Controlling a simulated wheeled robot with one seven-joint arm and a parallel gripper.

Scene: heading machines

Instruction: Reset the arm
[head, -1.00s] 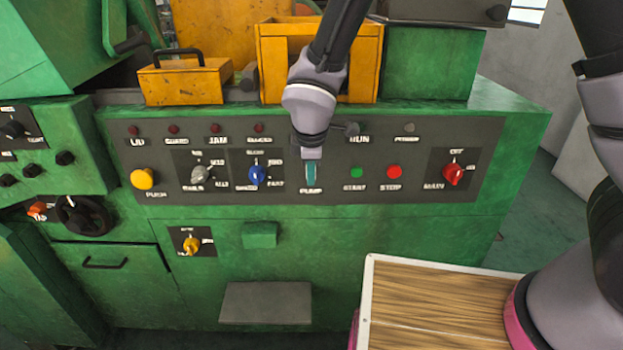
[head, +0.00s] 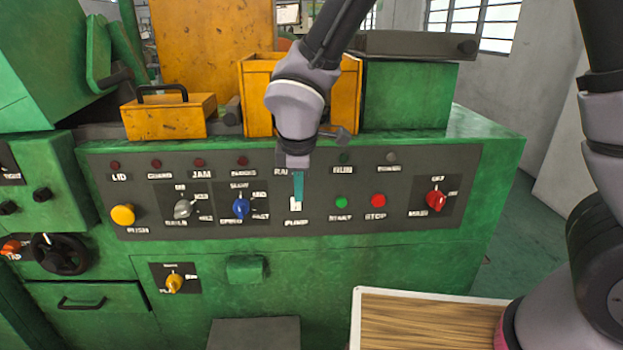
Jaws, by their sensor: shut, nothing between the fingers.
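My gripper (head: 298,201) is shut and empty, its fingers pointing down in front of the machine's dark control panel (head: 330,224). The fingertips overlap the upper part of the white switch (head: 295,206) above the PUMP label; I cannot tell whether they touch it. My arm reaches in from the top of the picture, bent at the wrist, and hides part of the panel's lamp row and the yellow bin behind it.
The panel also carries a yellow push button (head: 122,214), a blue selector (head: 240,208), a green START button (head: 341,203), a red STOP button (head: 378,201) and a red knob (head: 436,200). Yellow boxes (head: 168,118) stand on the machine's ledge. A wood-topped surface (head: 425,322) is at lower right.

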